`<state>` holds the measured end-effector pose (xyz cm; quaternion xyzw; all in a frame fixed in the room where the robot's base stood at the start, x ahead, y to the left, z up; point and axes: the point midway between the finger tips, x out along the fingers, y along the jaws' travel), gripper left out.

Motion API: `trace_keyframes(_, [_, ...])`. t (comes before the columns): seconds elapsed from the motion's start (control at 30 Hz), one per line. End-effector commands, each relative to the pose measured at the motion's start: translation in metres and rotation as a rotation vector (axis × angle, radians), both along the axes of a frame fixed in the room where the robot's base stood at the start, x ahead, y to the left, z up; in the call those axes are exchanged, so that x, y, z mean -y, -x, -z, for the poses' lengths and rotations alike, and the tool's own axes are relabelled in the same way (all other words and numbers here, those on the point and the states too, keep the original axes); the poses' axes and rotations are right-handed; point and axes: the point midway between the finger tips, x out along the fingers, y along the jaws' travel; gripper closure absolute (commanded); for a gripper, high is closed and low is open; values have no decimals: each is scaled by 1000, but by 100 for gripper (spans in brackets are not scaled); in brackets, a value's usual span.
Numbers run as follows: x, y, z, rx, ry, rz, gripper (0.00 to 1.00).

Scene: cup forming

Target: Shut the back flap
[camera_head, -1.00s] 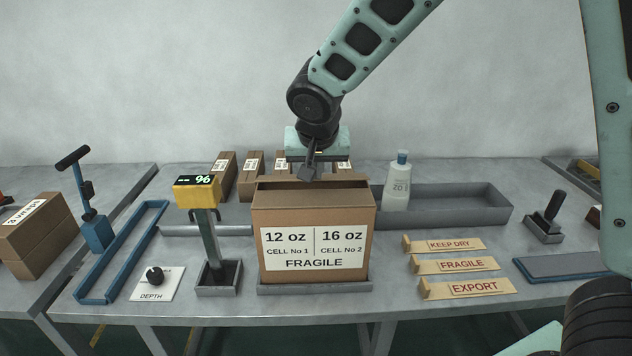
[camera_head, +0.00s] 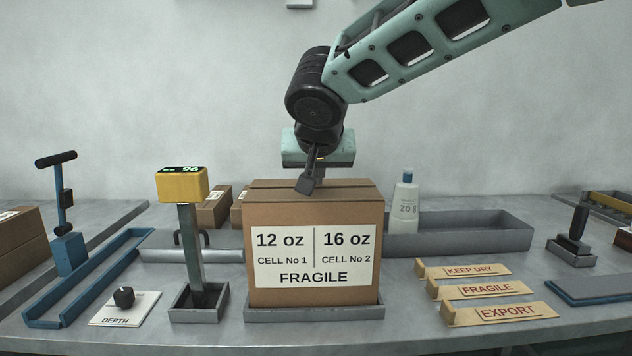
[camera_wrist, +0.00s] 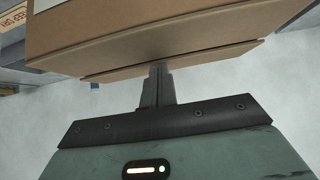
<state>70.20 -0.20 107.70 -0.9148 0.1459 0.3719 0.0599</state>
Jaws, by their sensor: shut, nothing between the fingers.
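The brown cardboard box (camera_head: 315,215) stands upright, its white label facing me. Its top now shows as brown panels lying roughly flat, with a seam running across. The back flap (camera_head: 345,183) seems to lie down along the rear of the top; I cannot tell whether it is fully flush. My gripper (camera_head: 306,187) is shut and empty, its fingertips at the top, left of the middle. In the wrist view, the fingers (camera_wrist: 157,72) meet the edge of a thin brown panel (camera_wrist: 215,58) beside the box; contact is not clear.
The box sits in a shallow grey tray (camera_head: 315,313). A post with a yellow display (camera_head: 182,185) stands close on its left. A white bottle (camera_head: 405,198) and a grey trough (camera_head: 465,232) are at right. Wooden stamps (camera_head: 487,289) lie front right.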

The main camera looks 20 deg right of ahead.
Motion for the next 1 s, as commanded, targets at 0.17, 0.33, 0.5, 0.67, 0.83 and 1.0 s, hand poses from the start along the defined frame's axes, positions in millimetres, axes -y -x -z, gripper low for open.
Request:
trace_keyframes(0.17, [-1, 1, 9, 58, 18, -1, 100])
trace_keyframes(0.33, [-1, 1, 8, 95, 31, -2, 100])
trace_keyframes(0.5, [-1, 1, 7, 115, 37, -1, 100])
trace_keyframes(0.67, [0, 1, 5, 123, 40, -1, 100])
trace_keyframes(0.83, [0, 1, 5, 124, 41, -1, 100])
trace_keyframes(1.0, [0, 1, 5, 124, 41, -1, 100])
